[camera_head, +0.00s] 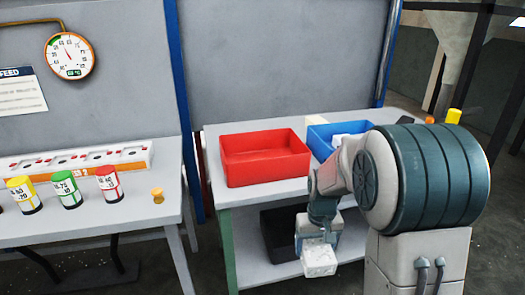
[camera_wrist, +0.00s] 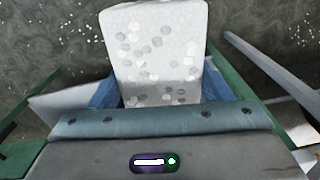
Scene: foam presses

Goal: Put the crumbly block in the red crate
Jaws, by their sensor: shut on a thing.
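A white foam block (camera_head: 319,262) with a grainy, crumbly-looking face is held in my gripper (camera_head: 319,243). In the wrist view the block (camera_wrist: 157,50) sticks out from between the blue fingers, its face covered with round grey and white spots. My gripper is shut on it and hangs low, in front of the table's front edge. The red crate (camera_head: 235,169) stands on the table top, up and to the left of my gripper. Its visible inside looks empty; part of its floor is hidden by its front wall.
A blue crate (camera_head: 318,146) with white pieces inside stands right of the red crate, partly behind my arm. A dark bin (camera_head: 277,238) sits on the lower shelf. The left table (camera_head: 120,232) holds several labelled cans and a small orange object (camera_head: 157,195).

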